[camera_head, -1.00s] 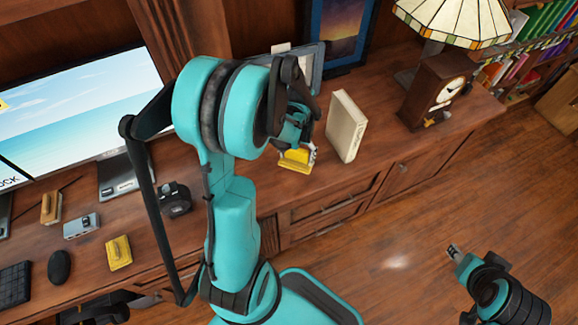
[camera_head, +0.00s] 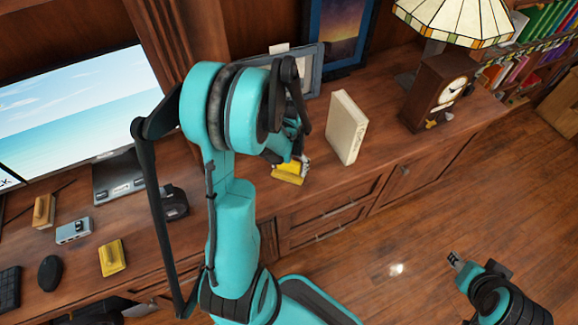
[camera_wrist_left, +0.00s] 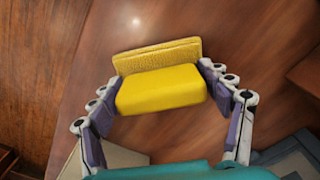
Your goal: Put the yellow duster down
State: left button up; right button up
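The yellow duster (camera_head: 290,173), a yellow block on a textured yellow pad, is at the front part of the wooden desk, left of the upright cream book (camera_head: 346,127). My left gripper (camera_head: 297,160) has its fingers on both sides of it. In the left wrist view the duster (camera_wrist_left: 160,88) fills the gap between the fingertips of the left gripper (camera_wrist_left: 160,80). I cannot tell whether the pad touches the desk. My right gripper (camera_head: 455,258) is far from it, over the floor at lower right; its fingers are too small to read.
A clock (camera_head: 437,92) and lamp (camera_head: 455,20) stand at right. Bare desk surrounds the gripped duster, with the desk's front edge close below.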

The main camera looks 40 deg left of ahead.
pick_arm(q)
jog(key=shift+o, duration=0.3)
jog(key=shift+r, duration=0.2)
notch_tip(320, 180, up, 11)
jog(key=p, duration=0.4)
jog(key=shift+p, duration=0.4)
jog(key=shift+d+r, duration=0.15)
jog(key=shift+r, duration=0.45)
jog(key=s+d+r+m+t, duration=0.1)
jog(key=s+d+r+t, duration=0.2)
jog(key=d+r, duration=0.2)
jog(key=s+d+r+m+t, duration=0.2)
jog(key=s+d+r+t, duration=0.1)
jog(key=d, duration=0.8)
notch_tip(320, 180, up, 2)
jog(key=shift+d+r+m+t, duration=0.25)
jog(key=shift+d+m+t, duration=0.1)
jog(key=shift+t, duration=0.25)
